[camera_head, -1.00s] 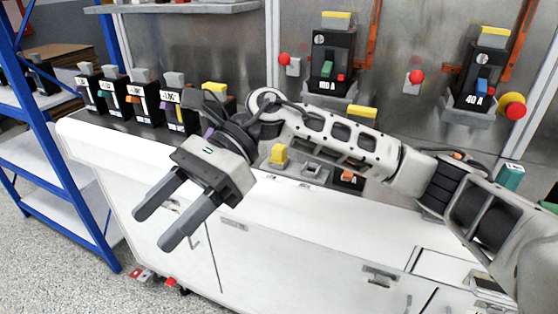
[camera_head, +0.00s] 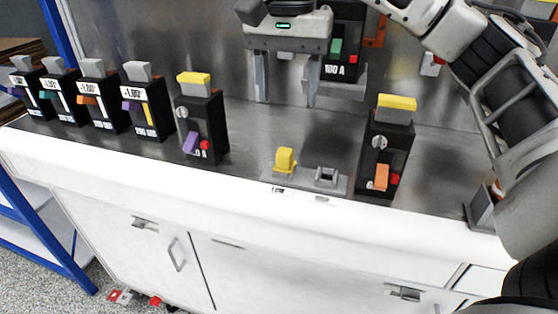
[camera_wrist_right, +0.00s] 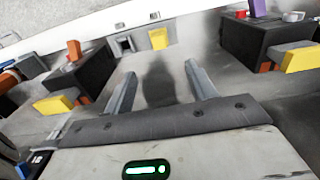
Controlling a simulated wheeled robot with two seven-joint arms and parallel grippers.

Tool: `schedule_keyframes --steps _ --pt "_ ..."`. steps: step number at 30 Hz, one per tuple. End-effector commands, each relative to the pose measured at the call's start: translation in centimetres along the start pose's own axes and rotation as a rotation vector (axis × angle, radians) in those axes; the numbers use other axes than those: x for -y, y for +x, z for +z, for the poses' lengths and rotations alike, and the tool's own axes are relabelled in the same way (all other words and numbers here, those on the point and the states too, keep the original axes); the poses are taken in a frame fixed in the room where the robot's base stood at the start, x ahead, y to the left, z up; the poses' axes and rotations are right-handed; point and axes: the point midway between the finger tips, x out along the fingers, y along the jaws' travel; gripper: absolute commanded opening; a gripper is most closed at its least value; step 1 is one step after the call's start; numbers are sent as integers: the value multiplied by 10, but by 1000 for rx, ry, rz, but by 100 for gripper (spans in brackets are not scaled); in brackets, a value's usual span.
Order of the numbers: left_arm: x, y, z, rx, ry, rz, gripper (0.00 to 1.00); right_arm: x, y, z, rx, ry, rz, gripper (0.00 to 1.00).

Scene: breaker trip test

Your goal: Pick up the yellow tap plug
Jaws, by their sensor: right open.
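The yellow tap plug (camera_head: 285,159) sits upright in the left socket of a small grey holder (camera_head: 330,183) on the bench top. It also shows in the right wrist view (camera_wrist_right: 158,38), beyond my fingertips. My right gripper (camera_head: 285,98) is open and empty, above and behind the plug, with its fingers pointing down. In the right wrist view the two fingers (camera_wrist_right: 158,72) are spread, with a dark shadow between them. The plug is apart from both fingers. My left gripper is in no view.
A black breaker unit with a purple lever (camera_head: 203,125) stands left of the plug. Another with an orange lever (camera_head: 386,150) stands to its right. Several black units line the bench's left side. The 100 A unit (camera_head: 345,50) is behind my gripper. Bench (camera_head: 240,140) around the plug is clear.

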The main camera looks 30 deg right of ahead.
Motion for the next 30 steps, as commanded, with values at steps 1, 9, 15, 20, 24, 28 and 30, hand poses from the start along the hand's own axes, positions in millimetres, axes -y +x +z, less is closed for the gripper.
schedule_keyframes --steps 1,9,15,20,24,28,30 --pt "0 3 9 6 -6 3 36 0 18 1 4 -1 2 56" --pt "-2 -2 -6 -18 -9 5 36 0 56 0 1 0 -1 56" --pt "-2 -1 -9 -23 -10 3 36 0 69 1 1 0 -1 56" --pt "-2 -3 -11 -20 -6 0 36 0 92 3 2 -1 1 56" --pt "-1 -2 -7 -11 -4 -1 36 0 110 4 2 1 -1 56" --pt "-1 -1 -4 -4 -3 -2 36 0 115 3 1 1 -2 56" --pt "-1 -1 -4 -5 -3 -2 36 1 115 3 1 1 -3 56"
